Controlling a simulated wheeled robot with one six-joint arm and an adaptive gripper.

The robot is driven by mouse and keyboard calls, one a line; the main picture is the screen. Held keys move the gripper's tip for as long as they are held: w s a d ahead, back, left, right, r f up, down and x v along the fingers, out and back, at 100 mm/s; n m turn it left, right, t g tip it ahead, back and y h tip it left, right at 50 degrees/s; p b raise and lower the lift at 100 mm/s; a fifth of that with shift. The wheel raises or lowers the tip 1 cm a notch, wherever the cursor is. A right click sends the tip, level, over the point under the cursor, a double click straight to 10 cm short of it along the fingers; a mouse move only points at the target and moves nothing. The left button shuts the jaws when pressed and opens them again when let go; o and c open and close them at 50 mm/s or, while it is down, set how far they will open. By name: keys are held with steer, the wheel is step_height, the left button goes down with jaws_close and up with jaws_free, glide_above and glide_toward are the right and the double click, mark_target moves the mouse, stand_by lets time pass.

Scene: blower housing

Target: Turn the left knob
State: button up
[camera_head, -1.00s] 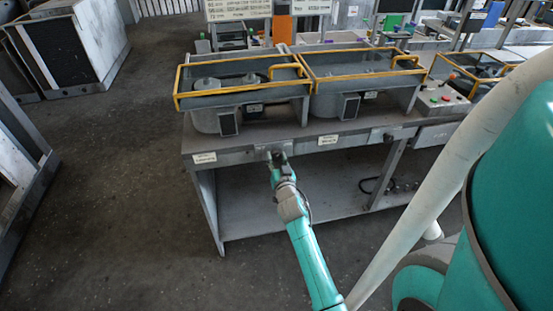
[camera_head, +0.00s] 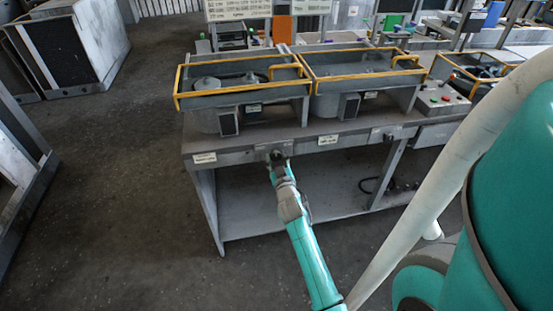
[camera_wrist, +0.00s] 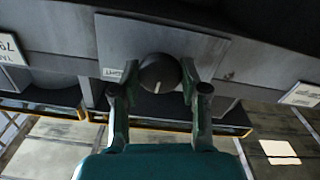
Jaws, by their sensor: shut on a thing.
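The left knob (camera_wrist: 160,73) is a round black knob with a pale pointer line. It sits on a grey plate (camera_wrist: 190,45) on the front edge of the workbench. In the wrist view my gripper (camera_wrist: 158,80) has one finger on each side of the knob, shut on it. In the head view my gripper (camera_head: 277,158) is at the bench's front edge, below the left housing, and hides most of the knob. A second knob plate (camera_head: 388,134) is further right along the same edge.
The workbench (camera_head: 235,156) carries two yellow-railed housings (camera_head: 240,86). White labels (camera_head: 205,158) are on its front edge. A control box (camera_head: 440,98) with buttons stands at the right. A lower shelf (camera_head: 300,200) lies under the bench.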

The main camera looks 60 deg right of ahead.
steer(key=o, duration=1.1)
steer(key=shift+o, duration=0.2)
steer(key=v, duration=1.2)
